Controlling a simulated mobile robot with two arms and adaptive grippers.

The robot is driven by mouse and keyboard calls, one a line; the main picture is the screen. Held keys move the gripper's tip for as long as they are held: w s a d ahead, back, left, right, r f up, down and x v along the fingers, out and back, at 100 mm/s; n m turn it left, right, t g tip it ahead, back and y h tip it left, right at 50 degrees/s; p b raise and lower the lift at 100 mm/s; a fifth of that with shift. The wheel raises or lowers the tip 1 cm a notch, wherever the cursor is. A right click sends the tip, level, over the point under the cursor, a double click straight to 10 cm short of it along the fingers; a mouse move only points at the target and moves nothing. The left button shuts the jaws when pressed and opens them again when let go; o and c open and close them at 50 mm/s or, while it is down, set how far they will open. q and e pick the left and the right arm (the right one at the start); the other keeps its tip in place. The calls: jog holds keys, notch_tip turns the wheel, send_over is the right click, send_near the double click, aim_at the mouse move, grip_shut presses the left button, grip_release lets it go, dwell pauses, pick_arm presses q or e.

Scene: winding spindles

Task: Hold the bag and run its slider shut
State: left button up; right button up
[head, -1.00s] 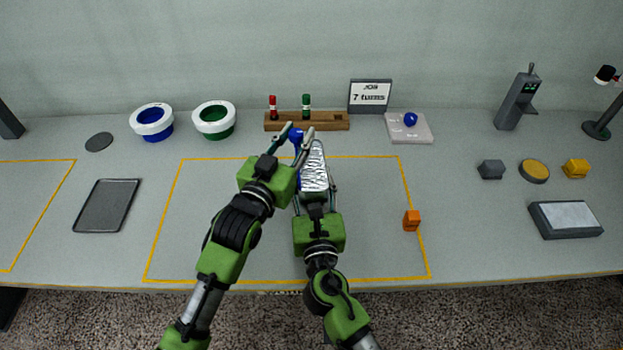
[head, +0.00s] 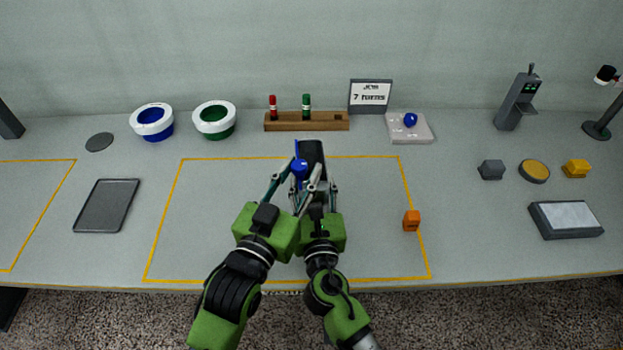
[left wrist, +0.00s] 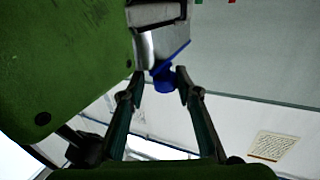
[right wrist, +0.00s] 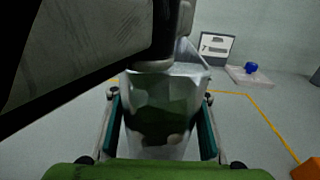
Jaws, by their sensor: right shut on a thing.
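The bag (right wrist: 165,115) is silvery and shiny, with green and dark reflections, in the right wrist view. In the head view its face (head: 312,153) looks dark. My right gripper (right wrist: 160,97) is shut on the bag and holds it over the outlined work area. A blue slider (head: 299,168) is at the bag's left edge, with a thin blue strip beyond it. My left gripper (left wrist: 161,76) has its fingertips apart, one on each side of the blue slider (left wrist: 164,78). I see no firm grip there. The grippers hide the lower bag.
An orange block (head: 411,220) lies right of my grippers. A wooden rack (head: 330,122) with red and green pieces, a sign (head: 370,96) and a pale pad (head: 424,131) stand behind. A dark tray (head: 90,215) lies left. The outlined area's left part is clear.

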pick_arm(q)
jog(key=v, duration=1.3)
jog(key=s+a+f+g, duration=0.2)
jog(key=s+f, duration=0.1)
jog(key=f, duration=0.3)
jog(key=s+a+f+g, duration=0.2)
jog(key=s+f, duration=0.1)
jog(key=f, duration=0.3)
jog(key=shift+s+a+f+m, duration=0.2)
jog(key=shift+a+m, duration=0.05)
jog(key=shift+m, duration=0.05)
jog(key=shift+o, duration=1.4)
jog(key=shift+a, duration=0.1)
jog(key=w+a+r+m+t+h, duration=0.35)
jog(key=w+r+m+h, duration=0.45)
jog(key=w+r+m, duration=0.95)
jog(key=d+f+m+g+h, duration=0.1)
jog(key=d+m+g, duration=0.3)
jog(key=m, duration=0.5)
jog(key=d+f+m+g, duration=0.2)
jog(key=d+m+g, duration=0.2)
jog(key=m, duration=0.6)
jog(key=w+d+f+m+g+h, duration=0.1)
jog(key=d+m+g, duration=0.3)
jog(key=m, duration=0.5)
jog(key=shift+w+d+f+m+h, duration=0.1)
jog(key=shift+d+f+m+h, duration=0.25)
jog(key=shift+d, duration=0.3)
